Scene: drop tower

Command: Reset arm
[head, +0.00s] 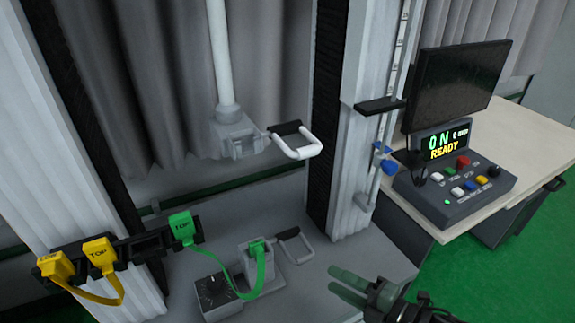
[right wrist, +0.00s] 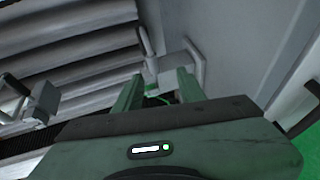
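My right gripper (head: 350,285) is low in the head view, to the right of the lower block, with its green fingers pointing left. The right wrist view shows its two fingers (right wrist: 160,88) apart with nothing held between them; the gripper is open. My left gripper is not in view. A white vertical rod (head: 220,55) ends in a grey carriage (head: 238,135) with a white loop handle (head: 297,150). Below it stands a grey block (head: 262,268) with a green plug and another loop handle (head: 293,246), apart from my right gripper.
A rack (head: 150,246) at left holds yellow connectors (head: 100,253) and a green connector (head: 183,227). A control box (head: 455,188) reading "ON" and "READY" and a dark monitor (head: 457,85) stand on the table (head: 525,135) at right. A tower column (head: 355,120) stands between.

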